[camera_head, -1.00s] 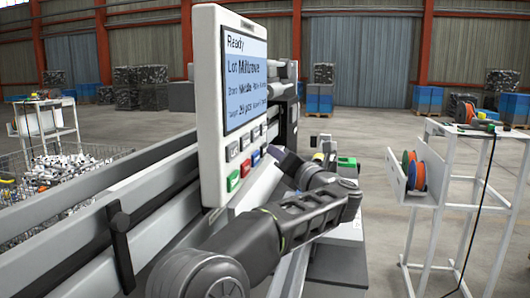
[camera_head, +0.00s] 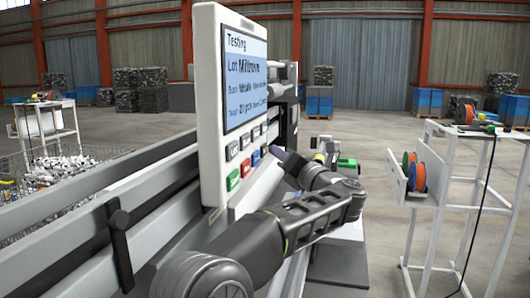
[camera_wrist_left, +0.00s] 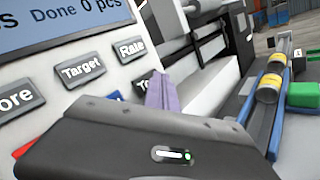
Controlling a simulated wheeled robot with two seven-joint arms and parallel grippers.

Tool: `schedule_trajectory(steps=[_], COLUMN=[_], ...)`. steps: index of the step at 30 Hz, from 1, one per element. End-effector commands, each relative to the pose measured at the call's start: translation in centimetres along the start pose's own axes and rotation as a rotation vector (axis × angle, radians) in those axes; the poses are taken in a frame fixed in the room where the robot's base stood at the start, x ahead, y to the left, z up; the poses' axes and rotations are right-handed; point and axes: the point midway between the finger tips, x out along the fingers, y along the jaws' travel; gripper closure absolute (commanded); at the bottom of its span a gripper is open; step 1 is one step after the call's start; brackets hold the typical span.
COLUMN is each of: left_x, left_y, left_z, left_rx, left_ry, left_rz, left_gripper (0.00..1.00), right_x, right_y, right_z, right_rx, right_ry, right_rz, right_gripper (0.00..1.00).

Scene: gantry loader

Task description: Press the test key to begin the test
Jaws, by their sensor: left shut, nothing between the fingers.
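A white control panel (camera_head: 210,100) stands at the centre of the head view. Its screen (camera_head: 245,75) reads "Testing" on the top line. Below the screen are grey keys, with a green key (camera_head: 233,179), a red key (camera_head: 245,168) and a blue key (camera_head: 256,158) at the bottom. In the wrist view the Target key (camera_wrist_left: 82,70) and the Rate key (camera_wrist_left: 131,48) are readable. Another grey key (camera_wrist_left: 143,84), its label starting with T, is partly hidden by my fingers. My left gripper (camera_head: 279,154) is shut and empty, close to the panel's right side; contact cannot be told. My right gripper is not in view.
Grey rails (camera_head: 75,195) run behind and left of the panel. A wire bin of scrap (camera_head: 60,175) is at the left. A white stand with orange spools (camera_head: 417,178) is at the right. Open floor lies between the machine and that stand.

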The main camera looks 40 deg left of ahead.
Motion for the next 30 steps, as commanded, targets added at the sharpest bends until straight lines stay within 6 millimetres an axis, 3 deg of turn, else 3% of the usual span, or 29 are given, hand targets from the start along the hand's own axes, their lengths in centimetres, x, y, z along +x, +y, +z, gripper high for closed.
schedule_trajectory(steps=[16, 30], left_x=[-0.6, -3.6], left_y=[-0.5, -2.6], left_z=[0.5, 2.6], left_rx=[0.0, 0.0], left_ry=[-0.001, -0.001], left_rz=[-0.001, -0.002], left_gripper=[1.0, 1.0], right_x=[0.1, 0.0], right_y=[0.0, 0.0], right_z=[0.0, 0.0], right_rx=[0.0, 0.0], right_ry=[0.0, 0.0], right_rz=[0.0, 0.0], right_gripper=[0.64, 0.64])
